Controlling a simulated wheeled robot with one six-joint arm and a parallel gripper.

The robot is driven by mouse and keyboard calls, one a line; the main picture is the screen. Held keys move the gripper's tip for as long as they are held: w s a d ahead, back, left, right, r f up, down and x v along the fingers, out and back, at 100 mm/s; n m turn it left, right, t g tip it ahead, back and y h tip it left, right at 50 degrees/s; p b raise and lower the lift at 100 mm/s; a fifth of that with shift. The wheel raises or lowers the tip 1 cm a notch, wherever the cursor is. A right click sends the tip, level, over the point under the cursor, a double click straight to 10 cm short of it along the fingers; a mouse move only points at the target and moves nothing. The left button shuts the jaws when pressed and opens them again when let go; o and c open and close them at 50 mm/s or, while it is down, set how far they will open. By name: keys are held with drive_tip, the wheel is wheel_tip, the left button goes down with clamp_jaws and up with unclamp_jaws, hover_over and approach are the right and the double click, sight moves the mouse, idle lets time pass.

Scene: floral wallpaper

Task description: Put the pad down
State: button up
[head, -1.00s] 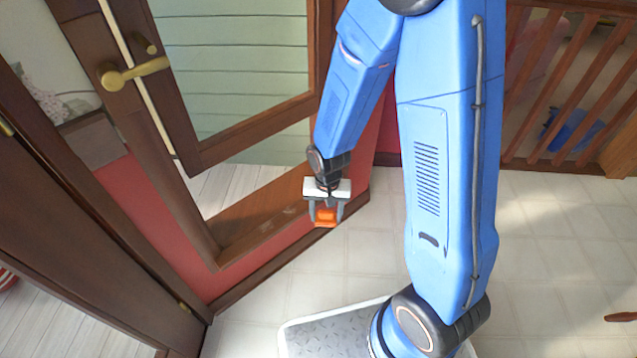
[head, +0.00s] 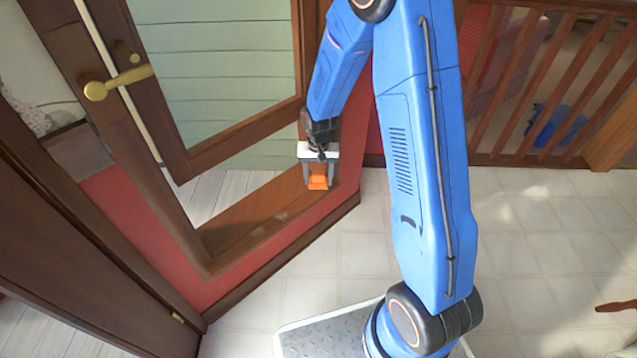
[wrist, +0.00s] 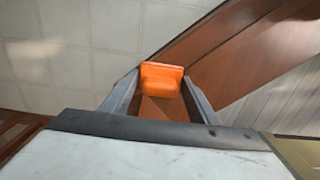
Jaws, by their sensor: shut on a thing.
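The pad is a small orange block (head: 318,182). It also shows in the wrist view (wrist: 162,78) between the two grey fingers. My gripper (head: 317,180) is shut on the pad. In the head view it hangs over the brown wooden sill (head: 270,215) of the window, near the sill's right end. I cannot tell whether the pad touches the sill or is a little above it. The fingers hide the pad's sides.
An open wooden window or door frame with a brass handle (head: 118,84) stands at the left. A dark brown door (head: 70,240) is at the lower left. Wooden railings (head: 545,85) stand at the upper right. The tiled floor (head: 540,240) is mostly clear.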

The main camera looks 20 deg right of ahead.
sight(319, 183)
drive_tip(key=shift+w+d+f, duration=0.2)
drive_tip(key=shift+w, duration=0.3)
drive_tip(key=shift+f, duration=1.55)
drive_tip(key=shift+f, duration=0.1)
drive_tip(key=o, duration=0.9)
drive_tip(key=shift+o, duration=0.2)
